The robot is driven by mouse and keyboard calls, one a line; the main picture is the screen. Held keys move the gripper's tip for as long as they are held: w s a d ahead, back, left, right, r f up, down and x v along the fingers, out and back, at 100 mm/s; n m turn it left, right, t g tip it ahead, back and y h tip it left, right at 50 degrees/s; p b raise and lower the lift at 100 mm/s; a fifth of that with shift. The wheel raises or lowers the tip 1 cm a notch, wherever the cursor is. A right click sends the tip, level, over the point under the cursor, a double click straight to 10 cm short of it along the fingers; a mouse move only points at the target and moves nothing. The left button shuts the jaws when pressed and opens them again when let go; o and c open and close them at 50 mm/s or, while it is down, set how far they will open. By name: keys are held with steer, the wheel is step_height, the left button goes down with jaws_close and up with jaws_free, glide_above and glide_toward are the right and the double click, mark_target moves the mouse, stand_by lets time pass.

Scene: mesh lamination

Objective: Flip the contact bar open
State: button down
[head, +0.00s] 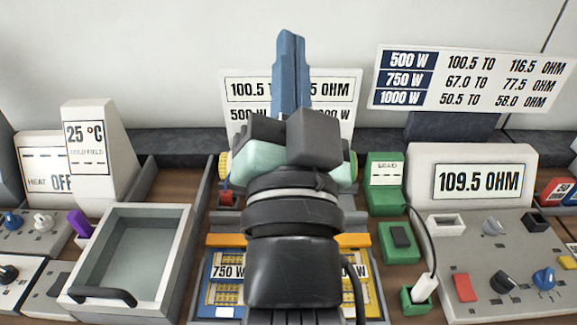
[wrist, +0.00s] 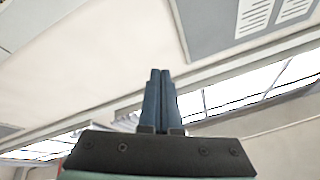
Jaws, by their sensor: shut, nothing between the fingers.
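My gripper (head: 290,42) points upward in the head view, in front of the back wall and a sign. Its blue fingers are together with nothing between them, as the wrist view (wrist: 160,75) also shows. Below, my arm covers the middle of a fixture with a blue panel marked 750 W (head: 228,272). An orange bar (head: 354,240) shows on both sides of my arm at the panel's back edge; it may be the contact bar. Its middle is hidden, so I cannot tell whether it is open or closed. My gripper is well above and apart from it.
A grey open tray (head: 183,215) with a black handle stands at left, beside a 25 °C display (head: 86,150). At right are green blocks (head: 385,175), a white plug (head: 424,287) with a cable, and a meter (head: 480,181) reading 109.5 OHM.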

steer(key=s+f+m+g+b, duration=0.1)
steer(key=s+f+m+g, duration=0.1)
steer(key=f, duration=1.1)
steer(key=s+f+m+g+b, duration=0.2)
steer(key=f+m, duration=0.4)
steer(key=f, duration=0.7)
steer(key=s+f+m+g+b, duration=0.1)
steer(key=f+m+g, duration=0.3)
steer(key=f, duration=0.9)
steer(key=shift+s+f+g+b, duration=0.2)
steer(key=shift+s+g+b, duration=0.15)
steer(key=shift+s, duration=0.15)
steer(key=x, duration=0.8)
steer(key=r+x, duration=0.1)
steer(key=x, duration=0.3)
steer(key=shift+w, duration=1.1)
steer(key=shift+w+f, duration=0.1)
steer(key=w+b, duration=0.1)
steer(key=w, duration=0.3)
steer(key=shift+w, duration=0.15)
